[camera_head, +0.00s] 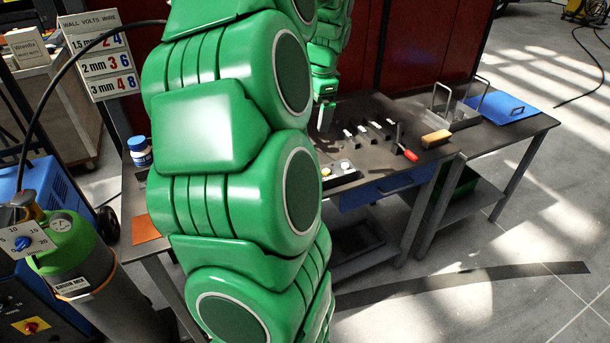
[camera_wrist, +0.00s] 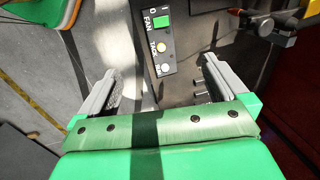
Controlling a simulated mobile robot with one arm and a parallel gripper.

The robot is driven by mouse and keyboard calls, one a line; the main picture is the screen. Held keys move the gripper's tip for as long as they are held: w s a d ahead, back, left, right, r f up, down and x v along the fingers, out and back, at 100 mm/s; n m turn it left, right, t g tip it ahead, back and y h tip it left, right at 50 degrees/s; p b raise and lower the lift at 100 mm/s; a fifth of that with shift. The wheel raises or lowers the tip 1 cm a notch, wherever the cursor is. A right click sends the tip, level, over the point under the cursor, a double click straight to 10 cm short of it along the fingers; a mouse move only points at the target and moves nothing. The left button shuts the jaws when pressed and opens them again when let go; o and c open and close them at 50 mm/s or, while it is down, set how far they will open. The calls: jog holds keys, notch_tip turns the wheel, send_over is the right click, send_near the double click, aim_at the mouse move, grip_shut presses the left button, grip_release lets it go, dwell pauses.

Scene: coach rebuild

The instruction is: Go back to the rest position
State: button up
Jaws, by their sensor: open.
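My gripper (camera_wrist: 160,80) is open in the wrist view, its two grey fingers wide apart with nothing between them. A black switch panel (camera_wrist: 155,48) marked FAN, with a green switch and round buttons, lies beyond the fingertips. My gripper (camera_head: 325,115) is partly seen in the head view, above the dark workbench behind my green arm. The arm hides much of the left part of the bench. The switch panel (camera_head: 338,174) also shows in the head view at the bench's front edge.
The dark workbench (camera_head: 345,110) holds several metal clamps (camera_head: 375,130) and a red-handled tool (camera_head: 404,149). A wooden-backed brush or block (camera_head: 436,138) and a wire rack (camera_head: 455,112) stand right. A green gas cylinder (camera_head: 75,255) is at left.

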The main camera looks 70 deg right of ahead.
jog(key=shift+w+d+f, duration=0.1)
jog(key=shift+f, duration=0.45)
jog(key=shift+w+d+f, duration=0.1)
jog(key=shift+f, duration=0.45)
notch_tip(320, 180, up, 10)
jog(key=s+a, duration=0.1)
jog(key=shift+s+a, duration=0.25)
jog(key=shift+f, duration=0.1)
